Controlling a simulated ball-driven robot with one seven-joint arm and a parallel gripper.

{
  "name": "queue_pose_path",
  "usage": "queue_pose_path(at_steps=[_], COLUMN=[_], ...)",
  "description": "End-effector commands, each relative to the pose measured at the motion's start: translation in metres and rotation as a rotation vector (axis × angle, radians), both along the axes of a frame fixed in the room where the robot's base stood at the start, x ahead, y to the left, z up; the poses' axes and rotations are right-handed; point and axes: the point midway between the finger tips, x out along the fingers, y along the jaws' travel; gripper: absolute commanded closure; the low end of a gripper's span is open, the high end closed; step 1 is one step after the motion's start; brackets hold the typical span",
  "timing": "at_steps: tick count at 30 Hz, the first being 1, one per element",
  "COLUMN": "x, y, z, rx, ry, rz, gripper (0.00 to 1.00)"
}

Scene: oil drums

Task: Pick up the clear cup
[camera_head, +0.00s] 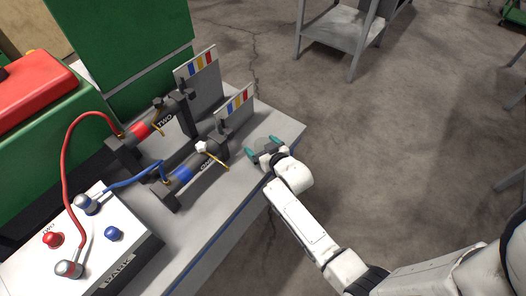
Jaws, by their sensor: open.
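My gripper (262,147) is low over the right end of the grey bench. Its two teal fingertips are spread apart, so it is open. A faint greyish shape shows between the fingertips. It may be the clear cup, but it is too small and low in contrast to be sure. I cannot tell whether the fingers touch it. No other clear cup can be made out.
The grey bench (226,210) holds two cylinders, one with a red band (139,131) and one with a blue band (181,176), each near a striped panel. A white control box (115,235) with hoses stands at lower left. A grey metal table (343,25) stands beyond open floor.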

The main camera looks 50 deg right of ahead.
Motion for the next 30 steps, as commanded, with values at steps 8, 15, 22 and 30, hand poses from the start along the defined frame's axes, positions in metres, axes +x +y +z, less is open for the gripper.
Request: queue_pose_path(at_steps=[8,15,22,30], x=[0.0086,0.0083,0.0083,0.0083], y=[-0.0032,-0.0031,-0.0031,-0.0031], z=[-0.0044,-0.0043,-0.0043,-0.0042], rx=[0.0,0.001,0.001,0.001], ry=[0.0,0.0,0.0,0.0], rz=[0.0,0.0,0.0,0.0], gripper=[0.08,0.21,0.43,0.63])
